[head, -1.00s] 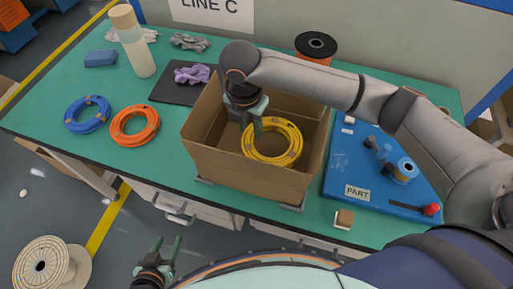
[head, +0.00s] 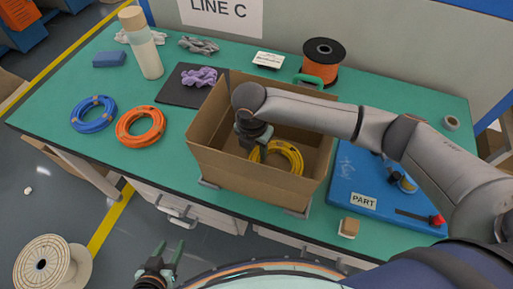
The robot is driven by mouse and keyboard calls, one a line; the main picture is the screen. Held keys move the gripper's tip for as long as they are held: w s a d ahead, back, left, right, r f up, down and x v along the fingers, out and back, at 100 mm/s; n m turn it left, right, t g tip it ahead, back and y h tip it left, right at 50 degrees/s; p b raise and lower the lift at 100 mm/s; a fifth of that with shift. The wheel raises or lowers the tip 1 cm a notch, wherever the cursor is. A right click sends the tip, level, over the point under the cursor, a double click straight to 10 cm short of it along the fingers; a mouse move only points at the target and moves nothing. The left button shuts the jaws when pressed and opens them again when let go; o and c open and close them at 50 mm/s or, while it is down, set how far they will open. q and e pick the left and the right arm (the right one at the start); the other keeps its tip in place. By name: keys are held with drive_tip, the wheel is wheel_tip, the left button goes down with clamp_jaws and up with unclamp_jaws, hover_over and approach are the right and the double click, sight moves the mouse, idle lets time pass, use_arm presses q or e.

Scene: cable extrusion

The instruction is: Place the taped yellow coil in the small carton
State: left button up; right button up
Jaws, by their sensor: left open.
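The yellow coil (head: 291,154) is inside the open brown carton (head: 243,176), with dark tape bands on it. My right gripper (head: 260,154) reaches down into the carton and is shut on the left side of the coil. The wrist hides part of the coil, and the carton's front wall hides its lower edge. I cannot tell whether the coil touches the carton floor. My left gripper (head: 172,253) is open and empty, low in the picture in front of the bench.
A blue coil (head: 94,114) and an orange coil (head: 140,126) lie left of the carton. A bottle (head: 141,45), purple glove (head: 200,76) and orange spool (head: 321,62) stand or lie behind. A blue board (head: 352,180) lies to the right. The front left bench is clear.

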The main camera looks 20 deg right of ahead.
drive_tip(key=o, duration=0.4)
drive_tip(key=shift+o, duration=0.2)
drive_tip(key=shift+r, duration=0.1)
wheel_tip(320, 180, up, 12)
drive_tip(key=s+a+p, duration=0.1)
idle(0.3)
